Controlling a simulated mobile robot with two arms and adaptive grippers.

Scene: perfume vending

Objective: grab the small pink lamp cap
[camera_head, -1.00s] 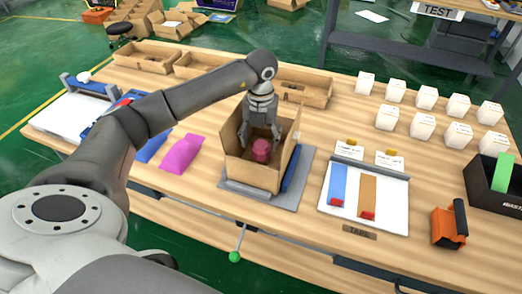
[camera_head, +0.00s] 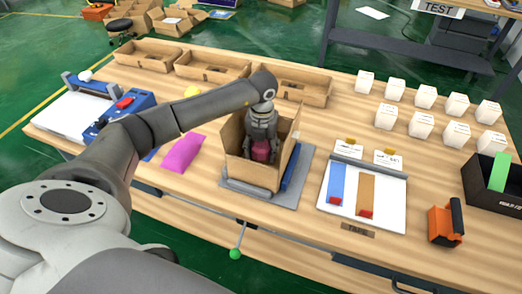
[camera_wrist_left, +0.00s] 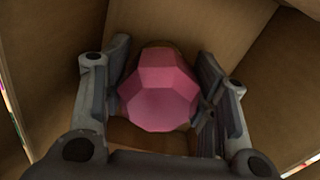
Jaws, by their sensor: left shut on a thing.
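The pink lamp cap (camera_head: 261,151) is a faceted dark-pink piece inside an open cardboard box (camera_head: 250,172) on the table. It also shows in the left wrist view (camera_wrist_left: 158,92), where its facets face the camera. My left gripper (camera_head: 262,146) reaches down into the box from above. Its fingers (camera_wrist_left: 160,100) are closed on the cap from both sides. What lies under the cap is mostly hidden. My right gripper does not show in either view.
The box stands on a grey plate (camera_head: 232,191) with its walls close around the gripper. A magenta pouch (camera_head: 183,153) lies to the left. A white board (camera_head: 388,207) with coloured strips lies to the right. Several white boxes (camera_head: 386,117) stand at the back right.

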